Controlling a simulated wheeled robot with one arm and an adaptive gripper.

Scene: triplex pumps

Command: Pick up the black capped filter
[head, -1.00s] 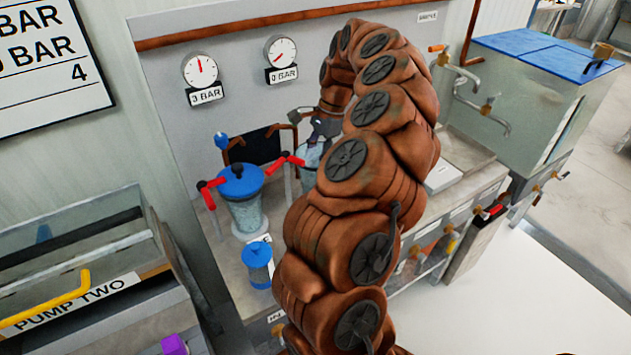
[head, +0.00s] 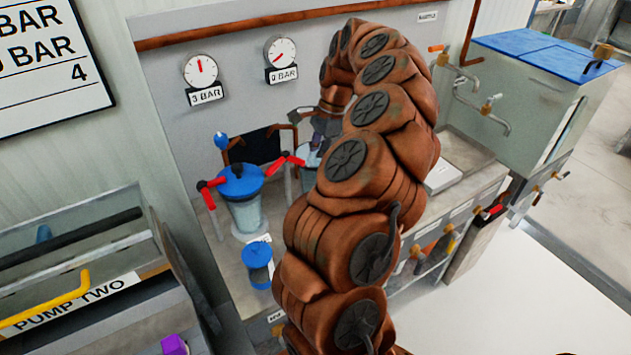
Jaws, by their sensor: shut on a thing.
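My gripper (head: 324,128) is at the back of the bench, partly hidden behind my own arm. It is shut and points down over a grey-blue open housing (head: 306,160) beside a red valve handle. What it grips is mostly hidden; a small pale part below the fingers shows at the housing's mouth. I cannot make out the black cap or tell how far the filter sits in the housing. A clear housing with a blue lid (head: 240,182) stands to the left. A small blue-capped filter (head: 257,262) stands in front of it.
Two gauges (head: 202,70) hang on the back panel, with copper pipe above. Red valve handles (head: 214,184) flank the blue-lidded housing. A sink with taps and a blue-lidded tank (head: 530,50) are on the right. The Pump Two unit (head: 80,300) is at the left.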

